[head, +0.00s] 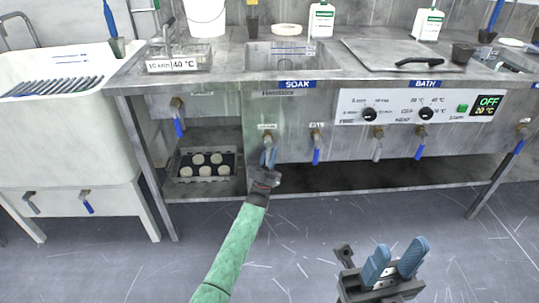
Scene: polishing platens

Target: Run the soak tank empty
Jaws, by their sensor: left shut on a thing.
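The soak tank (250,57) is a steel basin sunk in the bench top, with a blue SOAK label (297,84) on the front edge below it. Whether liquid stands in it is too small to tell. Under it, a brass valve (267,138) sticks out of the front panel below a small unreadable label. My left gripper (268,160) is shut on this valve's lever, which it mostly hides. A second valve (316,140) to its right has a blue lever hanging down. My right gripper (394,262) is open and empty above the floor, at the lower right.
The bath panel (420,106) has knobs and a display reading OFF and 20 °C. More valves hang along the front. A tray of pale discs (205,165) sits on the lower shelf. A white sink (70,120) stands at left. The floor in front is clear.

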